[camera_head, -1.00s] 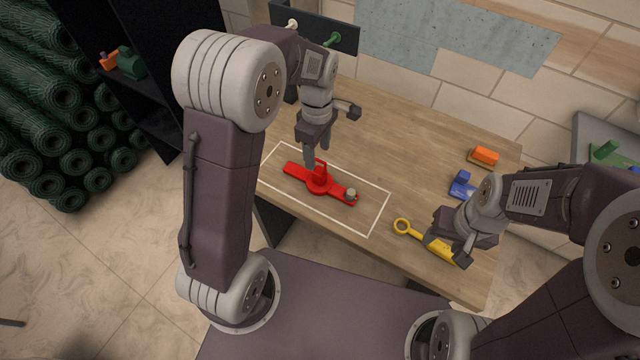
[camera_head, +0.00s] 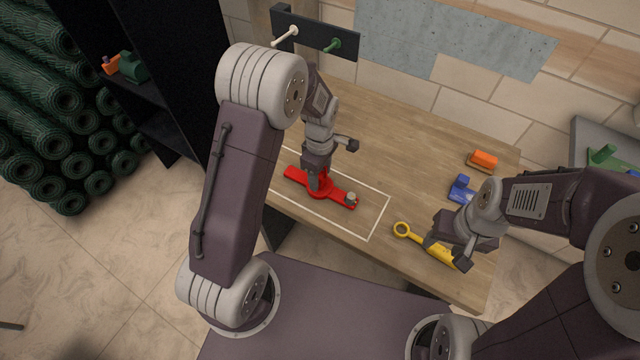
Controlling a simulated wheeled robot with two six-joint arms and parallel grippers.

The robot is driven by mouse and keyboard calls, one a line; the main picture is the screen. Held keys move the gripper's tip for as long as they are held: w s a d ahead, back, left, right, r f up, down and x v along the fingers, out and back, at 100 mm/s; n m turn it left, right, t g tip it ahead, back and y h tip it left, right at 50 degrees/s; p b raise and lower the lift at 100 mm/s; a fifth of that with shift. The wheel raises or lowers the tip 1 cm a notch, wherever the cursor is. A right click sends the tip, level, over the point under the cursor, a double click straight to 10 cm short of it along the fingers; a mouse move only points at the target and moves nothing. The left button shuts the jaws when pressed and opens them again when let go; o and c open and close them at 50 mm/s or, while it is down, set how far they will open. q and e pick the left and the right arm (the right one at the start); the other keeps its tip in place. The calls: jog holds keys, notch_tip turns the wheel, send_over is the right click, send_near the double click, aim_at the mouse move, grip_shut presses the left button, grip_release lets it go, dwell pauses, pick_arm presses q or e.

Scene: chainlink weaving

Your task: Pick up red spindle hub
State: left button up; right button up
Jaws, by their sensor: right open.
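The red spindle hub (camera_head: 341,196) lies on the wooden table inside a white outlined rectangle. It is a flat red bar with a round middle and a small metallic and green piece (camera_head: 351,198) near its right end. My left gripper (camera_head: 316,186) points down over the hub's middle and hides most of its upright post. I cannot tell whether its fingers are closed on the post. My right gripper (camera_head: 449,248) is open at the table's right side, above or beside a yellow ring-ended tool (camera_head: 403,230), partly covering it.
A blue part (camera_head: 461,188) and an orange block (camera_head: 484,159) lie at the table's right. A dark rack with a white peg (camera_head: 288,37) and a green peg (camera_head: 332,46) stands at the back. A black shelf is at the left. The table's middle is clear.

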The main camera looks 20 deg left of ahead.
pick_arm(q)
grip_shut()
jog(key=shift+r, duration=0.1)
dwell(1.1)
